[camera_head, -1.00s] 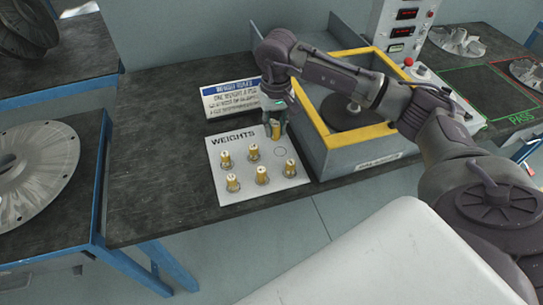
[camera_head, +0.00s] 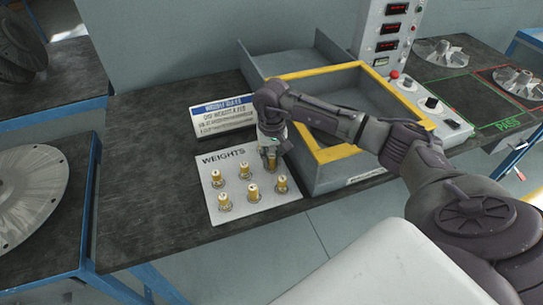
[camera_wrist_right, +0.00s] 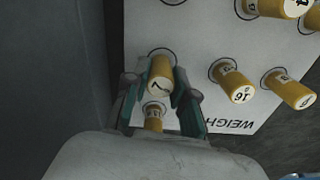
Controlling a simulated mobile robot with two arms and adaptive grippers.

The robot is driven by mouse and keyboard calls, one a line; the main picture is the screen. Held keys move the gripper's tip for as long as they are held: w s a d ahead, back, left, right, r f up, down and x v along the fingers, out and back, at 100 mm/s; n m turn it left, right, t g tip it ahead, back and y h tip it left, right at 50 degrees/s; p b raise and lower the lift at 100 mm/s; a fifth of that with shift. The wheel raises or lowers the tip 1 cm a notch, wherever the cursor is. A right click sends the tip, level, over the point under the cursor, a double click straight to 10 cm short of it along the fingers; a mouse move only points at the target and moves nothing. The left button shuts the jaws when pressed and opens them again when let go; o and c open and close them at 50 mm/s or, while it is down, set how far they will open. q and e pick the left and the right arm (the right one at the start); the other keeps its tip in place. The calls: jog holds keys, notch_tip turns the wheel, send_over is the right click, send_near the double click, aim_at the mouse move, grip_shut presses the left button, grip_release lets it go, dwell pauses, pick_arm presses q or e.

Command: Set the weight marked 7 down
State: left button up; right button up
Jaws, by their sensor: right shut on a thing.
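The weight marked 7 (camera_wrist_right: 159,78) is a small brass-yellow cylinder, held between the fingers of my right gripper (camera_wrist_right: 160,92). In the head view my right gripper (camera_head: 271,157) points down over the back right spot of the white weights board (camera_head: 207,212). The weight's base is over a ring on the board; I cannot tell whether it touches. The weight looks about upright. A second yellow piece (camera_wrist_right: 153,117) with a pale marked face shows between the fingers in the wrist view; what it is stays unclear. My left gripper is not in view.
Several other brass weights stand on the board, including one marked 16 (camera_wrist_right: 236,88) and a close front right one (camera_head: 281,184). A yellow-rimmed grey box (camera_head: 330,153) stands just right of the board. A sign (camera_head: 222,118) stands behind. Bare bench (camera_head: 150,200) lies left.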

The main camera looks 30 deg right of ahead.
aim_at(271, 156)
jog(key=shift+f, duration=0.2)
jog(key=o, duration=0.7)
jog(key=shift+r, duration=0.1)
jog(key=shift+r, duration=0.15)
notch_tip(271, 156, up, 12)
jog(key=b, duration=0.2)
